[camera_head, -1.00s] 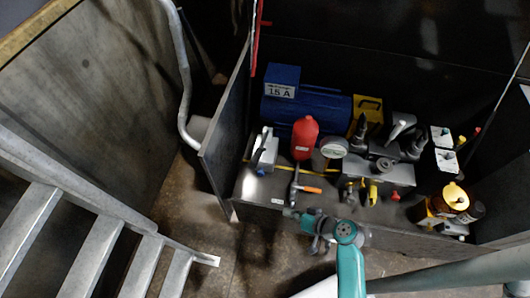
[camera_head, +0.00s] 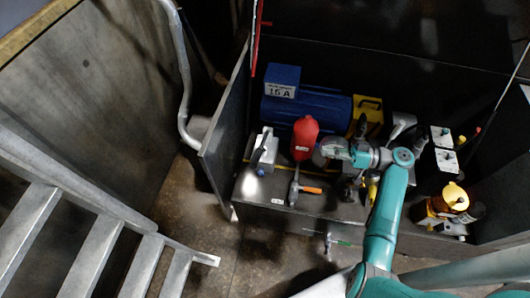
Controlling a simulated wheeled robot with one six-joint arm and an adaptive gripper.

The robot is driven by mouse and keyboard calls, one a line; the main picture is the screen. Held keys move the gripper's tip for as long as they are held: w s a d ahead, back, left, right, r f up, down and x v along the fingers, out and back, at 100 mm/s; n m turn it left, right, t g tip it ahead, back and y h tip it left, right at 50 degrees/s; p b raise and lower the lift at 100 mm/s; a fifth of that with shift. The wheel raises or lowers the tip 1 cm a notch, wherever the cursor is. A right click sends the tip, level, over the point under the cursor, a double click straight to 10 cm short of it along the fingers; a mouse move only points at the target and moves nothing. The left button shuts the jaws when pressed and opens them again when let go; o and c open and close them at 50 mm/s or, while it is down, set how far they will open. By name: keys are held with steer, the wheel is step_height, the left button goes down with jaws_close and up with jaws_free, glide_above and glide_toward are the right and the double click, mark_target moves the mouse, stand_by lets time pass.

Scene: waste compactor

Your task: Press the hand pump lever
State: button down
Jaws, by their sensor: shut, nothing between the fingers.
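My arm reaches over the equipment shelf from the lower right. My gripper (camera_head: 322,155) is shut and empty, over the middle of the shelf just right of the red bottle (camera_head: 304,135); whether it touches anything is unclear. A grey metal device with a dark handle (camera_head: 263,150) stands left of the bottle. A bar with an orange handle (camera_head: 306,189) lies in front of the bottle. A tool with a green handle (camera_head: 342,243) shows below the shelf's front edge. I cannot tell which of these is the hand pump lever. My wrist hides much of the metal valve block behind it.
A blue motor (camera_head: 315,103) and yellow box (camera_head: 370,108) stand at the back. White-topped boxes (camera_head: 443,150) and a yellow-capped container (camera_head: 455,197) stand right. A dark side panel (camera_head: 225,140) bounds the shelf at left. Metal stairs (camera_head: 90,255) are lower left.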

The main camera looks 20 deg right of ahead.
steer(key=shift+d+r, duration=0.1)
stand_by(0.3)
steer(key=s+f+x, duration=0.1)
steer(key=x, duration=0.9)
steer(key=s+a+f+x, duration=0.1)
steer(key=f+x, duration=0.1)
steer(key=x, duration=0.9)
steer(key=shift+f, duration=0.1)
